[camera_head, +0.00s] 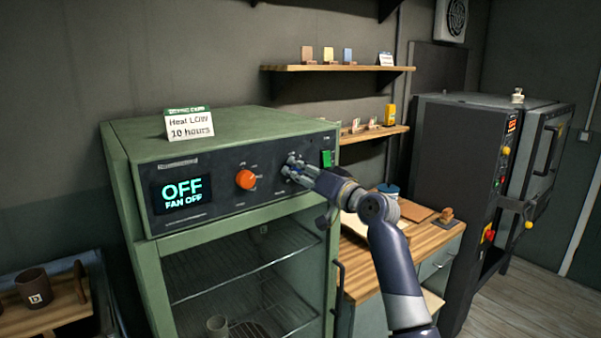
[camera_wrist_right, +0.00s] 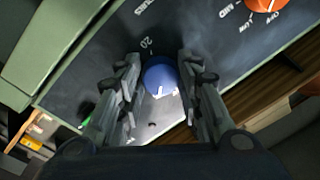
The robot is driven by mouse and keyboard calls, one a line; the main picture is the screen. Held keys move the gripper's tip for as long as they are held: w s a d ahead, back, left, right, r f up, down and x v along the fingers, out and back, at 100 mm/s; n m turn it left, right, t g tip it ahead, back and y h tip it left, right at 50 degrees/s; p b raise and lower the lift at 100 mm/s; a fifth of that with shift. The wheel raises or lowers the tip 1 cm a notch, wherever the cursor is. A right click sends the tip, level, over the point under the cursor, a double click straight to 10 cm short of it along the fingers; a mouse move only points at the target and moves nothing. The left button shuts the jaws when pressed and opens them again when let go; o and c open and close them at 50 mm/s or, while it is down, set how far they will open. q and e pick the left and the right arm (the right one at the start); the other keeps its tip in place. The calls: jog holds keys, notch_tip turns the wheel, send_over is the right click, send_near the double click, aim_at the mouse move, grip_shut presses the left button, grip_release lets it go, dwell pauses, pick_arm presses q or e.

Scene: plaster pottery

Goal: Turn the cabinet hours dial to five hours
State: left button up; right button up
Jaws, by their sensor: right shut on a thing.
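The green drying cabinet (camera_head: 146,245) has a dark panel with a display (camera_head: 183,194) reading OFF and FAN OFF. My right gripper (camera_head: 291,170) is at the right part of the panel and hides the hours dial in the head view. In the right wrist view the blue dial (camera_wrist_right: 160,75) sits between the two fingers, which are shut on it. A white pointer mark shows on the dial, and a 20 is printed beside it. The orange dial (camera_head: 245,180) is left of my gripper; it also shows in the wrist view (camera_wrist_right: 264,5). My left gripper is out of view.
A card (camera_head: 190,125) on the cabinet top reads Heat LOW, 10 hours. A green switch (camera_head: 326,159) is just right of my gripper. A wooden worktop (camera_head: 365,262) and a dark kiln (camera_head: 450,165) stand to the right. Shelves hang on the wall behind.

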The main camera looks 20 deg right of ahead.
dwell(0.3)
jog(key=o, duration=1.1)
jog(key=v, duration=1.2)
jog(key=shift+w+f, duration=0.1)
